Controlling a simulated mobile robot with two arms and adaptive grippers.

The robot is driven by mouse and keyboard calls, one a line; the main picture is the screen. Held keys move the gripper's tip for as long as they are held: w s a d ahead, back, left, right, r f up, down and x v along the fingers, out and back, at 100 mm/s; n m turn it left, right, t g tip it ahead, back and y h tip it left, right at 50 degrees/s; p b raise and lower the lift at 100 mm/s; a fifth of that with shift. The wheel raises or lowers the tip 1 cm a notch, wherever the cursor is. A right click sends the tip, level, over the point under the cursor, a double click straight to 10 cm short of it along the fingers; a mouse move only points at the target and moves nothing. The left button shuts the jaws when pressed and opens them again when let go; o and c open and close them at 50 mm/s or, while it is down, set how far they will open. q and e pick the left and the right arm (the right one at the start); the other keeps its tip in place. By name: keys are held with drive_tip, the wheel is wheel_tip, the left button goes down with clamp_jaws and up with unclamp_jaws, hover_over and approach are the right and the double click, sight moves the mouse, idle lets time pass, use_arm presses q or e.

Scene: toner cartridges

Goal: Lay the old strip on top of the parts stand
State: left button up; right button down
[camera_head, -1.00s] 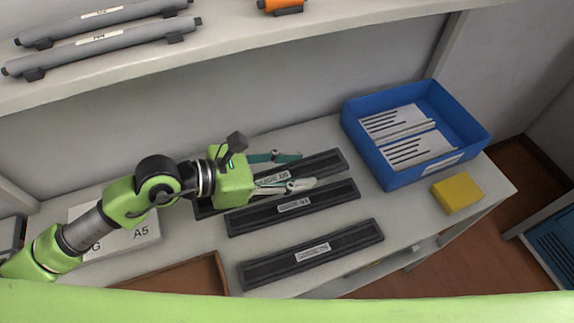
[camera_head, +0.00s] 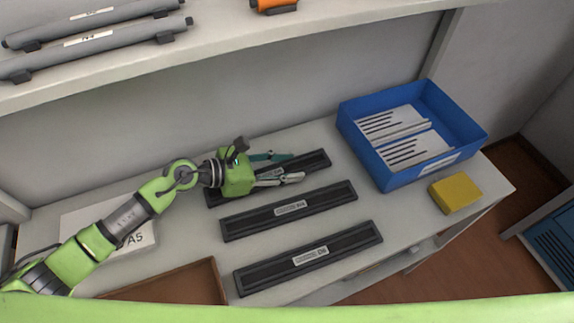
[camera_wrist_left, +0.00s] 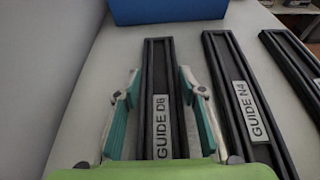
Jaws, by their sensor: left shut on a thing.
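Several dark strips lie on the light worktop. The far one (camera_head: 312,163) is labelled GUIDE D8 in the left wrist view (camera_wrist_left: 160,70). Behind the middle strip's label in the wrist view reads GUIDE N4 (camera_wrist_left: 240,90). The near strip (camera_head: 310,258) lies closest to the front. My left gripper (camera_head: 284,167) is over the far strip, one teal-padded finger on each long side, its fingertips (camera_wrist_left: 159,76) shut on it. The gripper hides part of that strip. I cannot tell which strip is the old one, nor pick out a parts stand. My right gripper is not in view.
A blue bin (camera_head: 385,178) with striped white pieces stands at the right, a yellow block (camera_head: 456,193) beside it. A brown tray (camera_head: 205,285) lies at the front left, a white panel marked A5 (camera_head: 85,215) behind it. A shelf with grey rollers (camera_head: 95,40) runs above.

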use_arm(q)
drive_tip(key=shift+f, duration=0.1)
drive_tip(key=o, duration=1.2)
drive_tip(key=shift+c, duration=0.2)
drive_tip(key=shift+r, duration=0.25)
drive_tip(key=b+v, duration=0.1)
drive_tip(key=v, duration=0.4)
drive_tip(key=b+v, duration=0.1)
drive_tip(key=v, duration=0.5)
drive_tip(key=shift+f, duration=0.25)
drive_tip(key=shift+s+a+r, duration=0.25)
drive_tip(key=shift+a+r, duration=0.05)
drive_tip(key=shift+a, duration=0.15)
